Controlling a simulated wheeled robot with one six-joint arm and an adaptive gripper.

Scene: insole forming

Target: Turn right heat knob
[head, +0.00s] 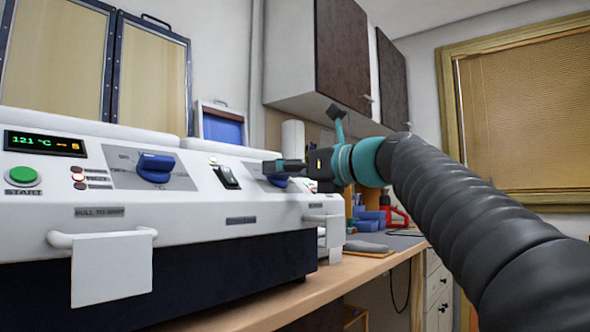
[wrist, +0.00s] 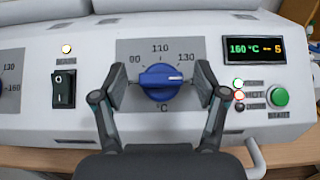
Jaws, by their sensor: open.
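The right heat knob (wrist: 160,84) is blue and round with a white pointer line. It sits on a grey dial plate (wrist: 133,51) marked 80, 110 and 130, with °C below, and its pointer lies toward the right. My gripper (wrist: 161,86) is open, one finger on each side of the knob; I cannot tell whether the fingers touch it. In the head view my gripper (head: 283,167) is at the right part of the panel, and a bit of the blue right knob (head: 278,181) shows below it, mostly hidden.
A display (wrist: 254,50) reads 160 °C, beside a green start button (wrist: 280,97) and small lamps. A black rocker switch (wrist: 64,89) is left of the dial. The left heat knob (head: 155,167) and a white pull handle (head: 100,236) are on the machine's left half.

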